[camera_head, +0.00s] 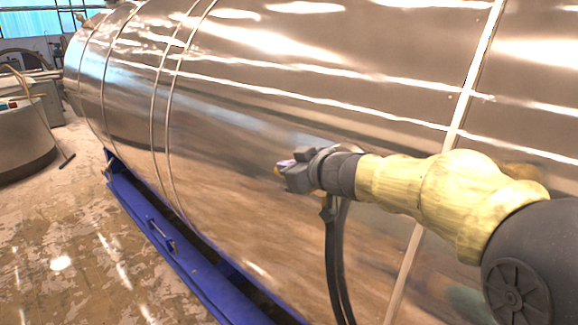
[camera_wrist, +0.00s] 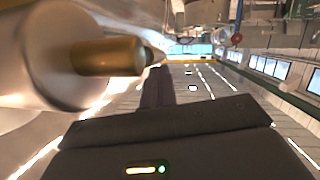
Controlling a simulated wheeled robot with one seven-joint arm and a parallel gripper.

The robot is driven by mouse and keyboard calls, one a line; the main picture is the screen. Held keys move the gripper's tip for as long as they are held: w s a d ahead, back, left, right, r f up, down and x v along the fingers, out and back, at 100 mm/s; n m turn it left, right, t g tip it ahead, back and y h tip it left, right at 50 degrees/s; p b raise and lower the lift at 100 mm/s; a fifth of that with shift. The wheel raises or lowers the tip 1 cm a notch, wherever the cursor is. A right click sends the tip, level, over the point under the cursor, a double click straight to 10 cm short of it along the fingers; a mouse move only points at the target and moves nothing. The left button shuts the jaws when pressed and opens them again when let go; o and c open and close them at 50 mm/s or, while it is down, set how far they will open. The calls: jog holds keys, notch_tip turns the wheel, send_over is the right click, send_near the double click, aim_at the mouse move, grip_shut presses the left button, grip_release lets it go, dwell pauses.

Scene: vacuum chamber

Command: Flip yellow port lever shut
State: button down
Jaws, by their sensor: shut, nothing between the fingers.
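In the wrist view a yellow-brown rod (camera_wrist: 108,57), apparently the port lever, sticks out to the right from a round, shiny metal fitting (camera_wrist: 45,55). My gripper (camera_wrist: 158,72) is shut and empty; its dark fingertips are close to the rod's right end, just right of and below it. I cannot tell whether they touch. In the head view my gripper (camera_head: 284,174) is in front of the curved side of the metal chamber (camera_head: 235,120). A small yellow spot and a purplish piece show at its tip; the lever itself is mostly hidden there.
A blue support rail (camera_head: 160,235) runs along the chamber's foot. Dark hoses (camera_head: 334,255) hang below my wrist. The worn floor (camera_head: 60,230) at the left is open, with a round grey vessel (camera_head: 25,140) beyond it.

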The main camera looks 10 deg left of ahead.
jog(key=shift+r, duration=0.35)
jog(key=s+d+r, duration=0.5)
jog(key=s+r, duration=0.1)
jog(key=r, duration=0.3)
jog(key=shift+s+d+r, duration=0.2)
jog(key=shift+s+d, duration=0.05)
jog(key=shift+s, duration=0.05)
jog(key=shift+w, duration=0.1)
